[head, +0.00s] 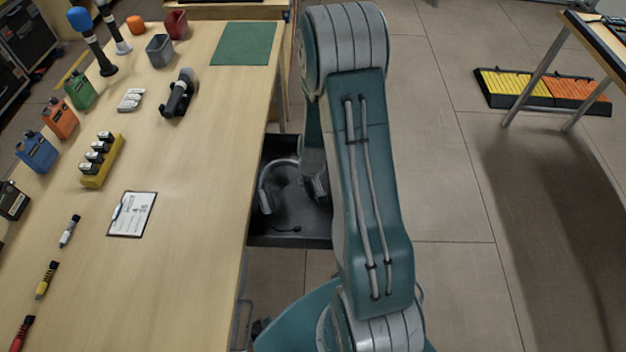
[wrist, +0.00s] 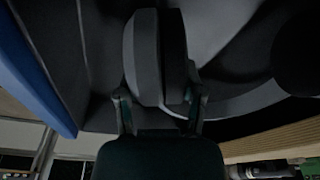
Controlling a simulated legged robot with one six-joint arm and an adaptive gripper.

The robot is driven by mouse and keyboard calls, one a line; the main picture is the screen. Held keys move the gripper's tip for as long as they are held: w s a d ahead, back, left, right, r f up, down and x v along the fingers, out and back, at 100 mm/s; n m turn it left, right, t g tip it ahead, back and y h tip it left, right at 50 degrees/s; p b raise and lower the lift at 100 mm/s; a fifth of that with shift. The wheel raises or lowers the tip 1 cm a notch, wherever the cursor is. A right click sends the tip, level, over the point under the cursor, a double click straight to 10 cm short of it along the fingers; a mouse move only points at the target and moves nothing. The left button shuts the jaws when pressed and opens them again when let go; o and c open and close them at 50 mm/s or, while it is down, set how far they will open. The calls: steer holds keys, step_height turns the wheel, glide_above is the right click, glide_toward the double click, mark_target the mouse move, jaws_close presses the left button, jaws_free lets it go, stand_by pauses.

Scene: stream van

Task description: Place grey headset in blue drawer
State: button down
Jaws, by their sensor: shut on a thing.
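The grey headset (head: 266,188) is inside the outline of the open drawer (head: 290,242) in the head view, its headband and thin microphone boom showing. Part of it is hidden behind my arm. The drawer shows a dark interior there; a blue panel, likely its front, is at the left in the wrist view (wrist: 38,75). My gripper (wrist: 160,100) is shut on a grey ear cup of the headset (wrist: 146,50), one finger on each side. I cannot tell whether the headset touches the drawer floor.
The wooden workbench (head: 190,230) is left of the drawer. On it are a clipboard (head: 132,214), a yellow holder (head: 100,172), a black device (head: 178,94) and several small bottles. A yellow and orange case (head: 540,90) lies on the floor at right. Open floor lies right of my arm.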

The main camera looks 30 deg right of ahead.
steer(key=shift+d+f, duration=0.25)
steer(key=shift+f, duration=0.05)
steer(key=shift+d+f, duration=0.1)
steer(key=shift+d, duration=0.35)
steer(key=c, duration=0.6)
jaws_free()
steer(key=shift+a, duration=0.25)
steer(key=o, duration=0.4)
steer(key=shift+a, duration=0.35)
